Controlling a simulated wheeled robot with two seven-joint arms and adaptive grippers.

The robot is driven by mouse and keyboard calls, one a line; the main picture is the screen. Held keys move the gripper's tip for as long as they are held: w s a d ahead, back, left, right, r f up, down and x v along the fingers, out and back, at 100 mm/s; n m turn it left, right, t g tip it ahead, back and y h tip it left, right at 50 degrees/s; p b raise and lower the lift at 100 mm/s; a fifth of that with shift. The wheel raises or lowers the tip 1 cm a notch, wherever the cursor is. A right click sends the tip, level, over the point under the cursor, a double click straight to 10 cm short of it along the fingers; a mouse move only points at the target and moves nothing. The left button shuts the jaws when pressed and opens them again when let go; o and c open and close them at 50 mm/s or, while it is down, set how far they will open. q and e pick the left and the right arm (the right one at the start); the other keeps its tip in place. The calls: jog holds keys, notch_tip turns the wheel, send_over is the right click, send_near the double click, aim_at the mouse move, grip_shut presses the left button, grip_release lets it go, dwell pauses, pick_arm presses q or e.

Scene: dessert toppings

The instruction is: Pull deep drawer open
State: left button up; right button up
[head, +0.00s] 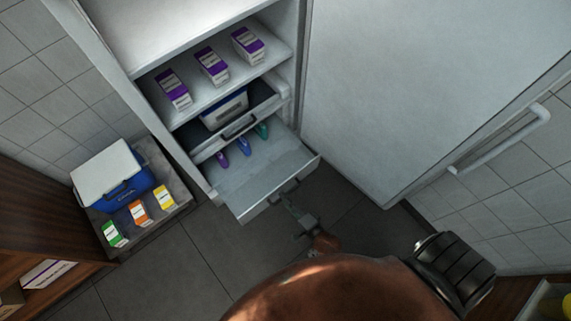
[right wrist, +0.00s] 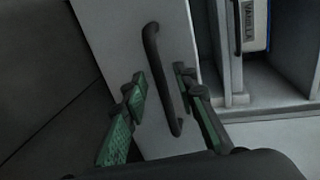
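The tall white fridge cabinet stands open in the head view. Its lower drawer (head: 263,178) is pulled out and holds small purple, blue and teal items; its front panel fills much of the right wrist view (right wrist: 112,38). The drawer's dark bar handle (right wrist: 160,75) lies between the green-padded fingers of my right gripper (right wrist: 162,88), which are apart on either side of it. In the head view my right gripper (head: 290,205) is at this drawer's front. An upper drawer with a dark handle (head: 238,127) holds a blue and white tub (head: 225,108). My left gripper is not in view.
Purple-and-white cartons (head: 212,66) stand on the shelf above the drawers. The wide white door (head: 400,90) is swung open to the right. A blue cooler (head: 113,176) and small coloured boxes (head: 138,213) sit on a low stand at left. The dark floor ahead is clear.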

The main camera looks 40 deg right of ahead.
jog(key=v, duration=1.2)
jog(key=shift+a, duration=0.15)
dwell(0.3)
